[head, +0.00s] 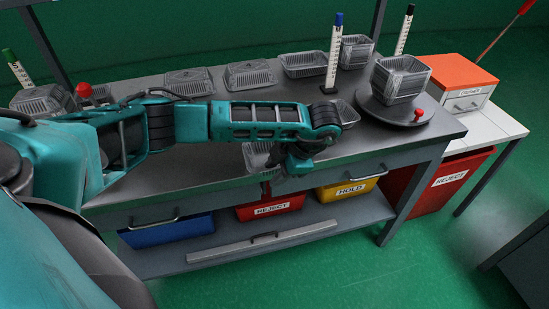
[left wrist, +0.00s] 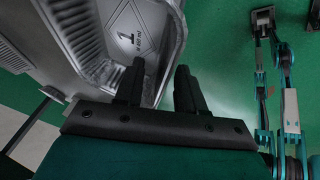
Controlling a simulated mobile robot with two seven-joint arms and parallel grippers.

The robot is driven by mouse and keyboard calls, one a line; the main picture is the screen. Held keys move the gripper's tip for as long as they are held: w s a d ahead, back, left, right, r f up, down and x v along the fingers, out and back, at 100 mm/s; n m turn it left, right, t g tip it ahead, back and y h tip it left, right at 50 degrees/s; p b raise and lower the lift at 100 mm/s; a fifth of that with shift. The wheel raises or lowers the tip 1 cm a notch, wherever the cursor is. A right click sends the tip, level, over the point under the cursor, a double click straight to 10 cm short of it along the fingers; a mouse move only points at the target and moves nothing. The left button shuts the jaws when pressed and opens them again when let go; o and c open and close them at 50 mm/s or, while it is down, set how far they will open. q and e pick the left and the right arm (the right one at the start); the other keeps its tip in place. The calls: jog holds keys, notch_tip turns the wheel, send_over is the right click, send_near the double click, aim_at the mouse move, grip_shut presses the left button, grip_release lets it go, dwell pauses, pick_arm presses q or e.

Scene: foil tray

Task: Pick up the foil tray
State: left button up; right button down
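A silver foil tray (head: 257,155) lies near the table's front edge, partly hidden behind my left arm and gripper. In the left wrist view the foil tray (left wrist: 108,36) fills the upper left, with its ribbed wall and a printed label on its floor. In the left wrist view the left gripper's fingers (left wrist: 160,84) are apart. One finger overlaps the tray's inside and the other is outside its right wall. I cannot tell whether either touches. My right arm seems to show at the right of that view, its gripper unclear.
More foil trays (head: 250,75) stand along the back of the grey table (head: 190,172). A stacked pair (head: 400,80) stands on a turntable (head: 383,110) at right. Upright marked posts (head: 334,55) rise nearby. Blue, red and yellow bins (head: 270,207) sit below the front edge.

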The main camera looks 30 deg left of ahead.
pick_arm(q)
jog(key=shift+f, duration=0.2)
dwell(0.3)
grip_shut()
dwell(0.4)
jog(key=shift+s+f, duration=0.1)
